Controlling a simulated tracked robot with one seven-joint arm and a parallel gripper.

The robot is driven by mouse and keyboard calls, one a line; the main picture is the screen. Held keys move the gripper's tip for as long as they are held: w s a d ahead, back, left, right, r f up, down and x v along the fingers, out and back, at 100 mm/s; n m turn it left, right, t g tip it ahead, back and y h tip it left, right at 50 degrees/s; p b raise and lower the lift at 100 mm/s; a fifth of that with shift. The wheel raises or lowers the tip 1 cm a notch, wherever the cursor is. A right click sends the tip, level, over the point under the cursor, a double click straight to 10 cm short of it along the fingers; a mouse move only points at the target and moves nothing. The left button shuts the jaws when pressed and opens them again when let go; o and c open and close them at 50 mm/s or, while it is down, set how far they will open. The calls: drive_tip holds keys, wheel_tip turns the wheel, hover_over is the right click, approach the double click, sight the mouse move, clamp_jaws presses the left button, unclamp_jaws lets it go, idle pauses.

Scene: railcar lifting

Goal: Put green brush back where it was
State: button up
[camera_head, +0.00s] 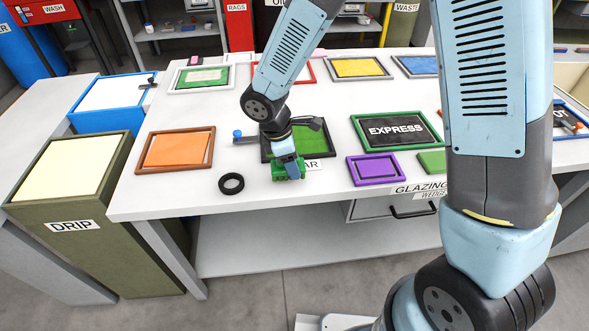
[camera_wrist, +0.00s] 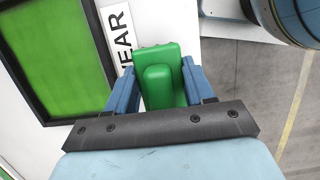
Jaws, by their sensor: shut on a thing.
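The green brush (camera_wrist: 160,75) is a green block with a raised rounded grip. My gripper (camera_wrist: 156,88) is shut on it, with one blue finger on each side. In the head view my gripper (camera_head: 288,168) is low at the front edge of the white table, with the green brush (camera_head: 281,172) partly hidden under it. Just behind is a dark-framed tray with a green inside (camera_head: 312,140), partly covered by my arm. A label ending in "EAR" (camera_wrist: 117,38) lies between that tray and the brush. I cannot tell whether the brush touches the table.
A black ring (camera_head: 231,184) lies left of my gripper. An orange tray (camera_head: 175,149), a purple tray (camera_head: 375,169) and the green-framed EXPRESS tray (camera_head: 397,130) stand around it. A grey tool with a blue knob (camera_head: 240,137) lies behind. The olive DRIP bin (camera_head: 75,180) is at left.

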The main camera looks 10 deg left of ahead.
drive_tip(key=shift+f, duration=1.35)
drive_tip(key=o, duration=1.2)
drive_tip(key=shift+f, duration=0.1)
drive_tip(key=v, duration=1.2)
